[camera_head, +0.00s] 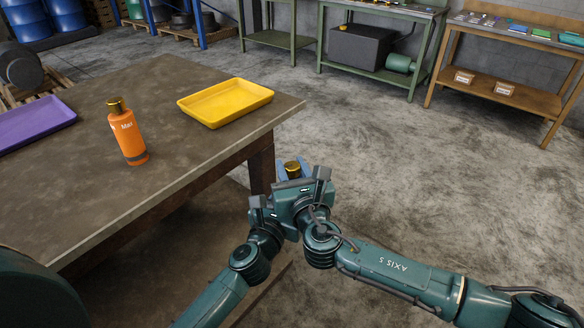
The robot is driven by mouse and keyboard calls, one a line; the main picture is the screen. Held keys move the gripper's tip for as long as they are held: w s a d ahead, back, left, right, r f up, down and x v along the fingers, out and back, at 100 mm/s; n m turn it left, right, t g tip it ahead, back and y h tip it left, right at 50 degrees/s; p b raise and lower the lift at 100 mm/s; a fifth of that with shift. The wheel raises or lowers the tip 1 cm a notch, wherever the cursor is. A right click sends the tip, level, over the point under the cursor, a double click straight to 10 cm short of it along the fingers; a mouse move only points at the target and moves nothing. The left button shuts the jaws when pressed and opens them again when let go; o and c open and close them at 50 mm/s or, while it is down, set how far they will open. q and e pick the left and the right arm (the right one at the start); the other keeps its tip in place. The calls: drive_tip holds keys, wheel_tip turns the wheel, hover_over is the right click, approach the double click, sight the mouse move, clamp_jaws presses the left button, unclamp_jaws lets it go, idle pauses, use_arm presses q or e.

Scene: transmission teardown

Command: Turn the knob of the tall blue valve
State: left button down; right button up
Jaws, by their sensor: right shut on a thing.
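The tall blue valve (281,169) is mostly hidden behind my two hands, beyond the table's near right corner. Its gold knob (291,165) shows at the top, with blue on either side. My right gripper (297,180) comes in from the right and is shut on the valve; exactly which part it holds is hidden. My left gripper (272,206) comes from the lower left and is close against the right one.
On the brown table (190,80) stand an orange bottle (127,133) with a gold cap, an empty yellow tray (226,102) and a purple tray (35,124). Workbenches (510,92) line the far wall. The concrete floor (430,160) to the right is clear.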

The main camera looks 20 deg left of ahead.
drive_tip(key=o, duration=1)
drive_tip(key=shift+c, duration=0.2)
drive_tip(key=v, duration=1.2)
